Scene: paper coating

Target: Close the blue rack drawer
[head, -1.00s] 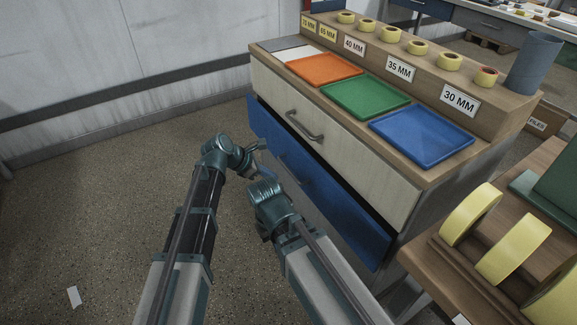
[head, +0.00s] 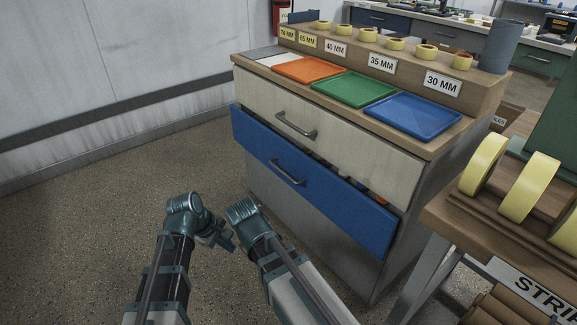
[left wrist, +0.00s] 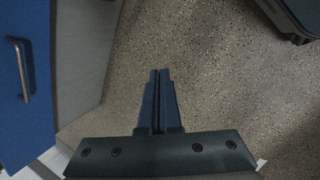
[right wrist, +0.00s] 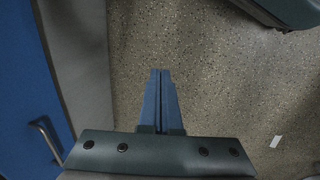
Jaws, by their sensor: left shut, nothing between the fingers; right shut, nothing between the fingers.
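The blue rack drawer (head: 310,190) stands pulled out below a closed cream drawer (head: 330,135); a dark gap and some contents show above its front at the right. Its grey handle (head: 287,172) faces me. The drawer also shows at the left of the left wrist view (left wrist: 32,125) and of the right wrist view (right wrist: 18,85). My left gripper (head: 226,243) is shut and empty, in front of the drawer and apart from it. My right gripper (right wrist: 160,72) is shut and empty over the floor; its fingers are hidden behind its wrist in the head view.
Orange, green and blue trays (head: 412,117) lie on the cabinet top, with tape rolls (head: 395,44) on the ledge behind. A wooden bench (head: 445,210) with large yellow rolls (head: 527,187) stands close at the right. The floor (head: 85,235) at the left is clear.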

